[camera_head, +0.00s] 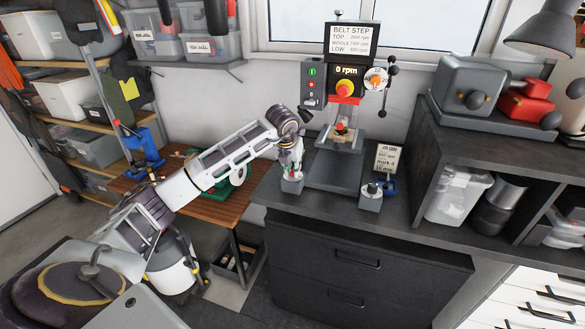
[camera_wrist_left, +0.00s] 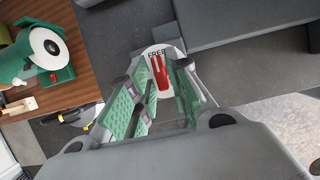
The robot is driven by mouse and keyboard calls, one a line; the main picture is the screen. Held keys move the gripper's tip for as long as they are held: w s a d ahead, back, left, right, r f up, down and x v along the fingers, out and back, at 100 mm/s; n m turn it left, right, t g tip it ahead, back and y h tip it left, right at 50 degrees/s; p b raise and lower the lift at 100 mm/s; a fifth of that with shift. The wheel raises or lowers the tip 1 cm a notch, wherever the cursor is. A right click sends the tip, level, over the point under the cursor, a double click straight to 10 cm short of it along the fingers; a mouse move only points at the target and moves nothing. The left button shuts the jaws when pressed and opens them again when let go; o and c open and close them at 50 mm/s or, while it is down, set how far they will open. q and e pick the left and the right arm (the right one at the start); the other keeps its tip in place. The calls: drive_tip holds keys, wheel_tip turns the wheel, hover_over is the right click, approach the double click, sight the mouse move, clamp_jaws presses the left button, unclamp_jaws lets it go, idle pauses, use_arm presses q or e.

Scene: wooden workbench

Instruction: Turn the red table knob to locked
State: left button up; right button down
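The red table knob (camera_wrist_left: 161,75) shows in the left wrist view as a red bar on a round white dial (camera_wrist_left: 154,54). The word FREE is readable at the dial's top edge, and the rest of the dial is partly hidden. In the head view the knob's small grey block (camera_head: 291,186) stands at the left front of the black bench, its top mostly covered by my gripper. My left gripper (camera_head: 292,168) points down over it. In the wrist view its green-padded fingers (camera_wrist_left: 160,88) are apart, one on each side of the knob; contact is not clear. My right gripper is not in view.
A drill press (camera_head: 345,90) with a grey base stands just right of the knob. Another grey block (camera_head: 370,197) with a round dial and a small sign (camera_head: 386,158) are farther right. A lower wooden table (camera_head: 215,207) with a green machine is at left.

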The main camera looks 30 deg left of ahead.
use_arm(q)
drive_tip(key=shift+c, duration=1.2)
clamp_jaws()
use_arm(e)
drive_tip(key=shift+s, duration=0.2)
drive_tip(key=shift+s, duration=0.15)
